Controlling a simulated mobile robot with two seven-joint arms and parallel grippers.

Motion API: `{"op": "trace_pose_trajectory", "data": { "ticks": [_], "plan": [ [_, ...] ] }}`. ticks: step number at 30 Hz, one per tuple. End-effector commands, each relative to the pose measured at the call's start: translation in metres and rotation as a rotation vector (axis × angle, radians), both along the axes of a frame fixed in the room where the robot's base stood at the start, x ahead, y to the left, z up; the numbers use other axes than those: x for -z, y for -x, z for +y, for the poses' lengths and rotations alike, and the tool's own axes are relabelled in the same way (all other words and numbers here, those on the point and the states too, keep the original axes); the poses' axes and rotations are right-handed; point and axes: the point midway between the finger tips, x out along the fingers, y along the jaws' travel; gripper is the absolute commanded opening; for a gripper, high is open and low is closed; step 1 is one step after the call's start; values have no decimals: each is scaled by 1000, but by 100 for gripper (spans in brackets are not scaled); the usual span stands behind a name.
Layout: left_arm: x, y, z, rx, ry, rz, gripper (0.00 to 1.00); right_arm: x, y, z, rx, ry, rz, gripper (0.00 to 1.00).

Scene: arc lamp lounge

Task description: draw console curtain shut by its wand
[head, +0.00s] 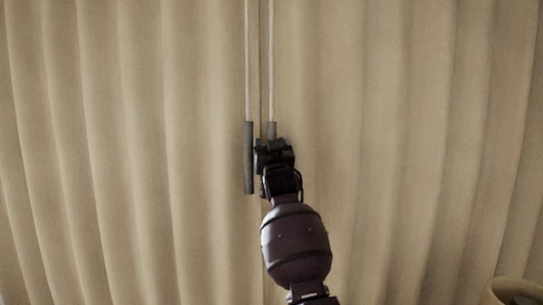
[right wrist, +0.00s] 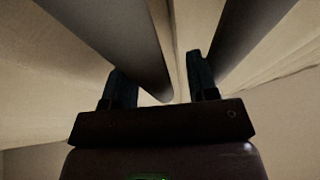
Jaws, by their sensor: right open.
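The beige curtain (head: 150,150) fills the head view in vertical folds, and its two panels meet at a seam near the middle. Two pale cords hang there, each ending in a dark grey wand handle. The left handle (head: 248,158) is in full view. The right handle (head: 272,130) shows only its top above my right gripper (head: 274,153), which hides the rest. In the right wrist view my right gripper (right wrist: 160,82) is open. One grey rod (right wrist: 130,45) ends in the gap between the fingers, and another rod (right wrist: 245,35) lies beyond the right finger. My left gripper is out of view.
A pale curved rim (head: 515,290) shows at the bottom right corner of the head view. The curtain on either side of the wands is clear of other objects.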

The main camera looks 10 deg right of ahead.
Motion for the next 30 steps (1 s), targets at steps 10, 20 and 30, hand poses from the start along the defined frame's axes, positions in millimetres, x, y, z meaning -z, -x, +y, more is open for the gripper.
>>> {"op": "trace_pose_trajectory", "data": {
  "ticks": [10, 20, 30],
  "plan": [
    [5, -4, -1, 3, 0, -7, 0, 19, 39, 2, 0, -1, 1, 54],
    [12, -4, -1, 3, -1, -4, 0, 36, 82, 5, -3, -1, 2, 54],
    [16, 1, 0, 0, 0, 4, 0, 41, 97, 6, -2, 0, 2, 54]
  ]
}}
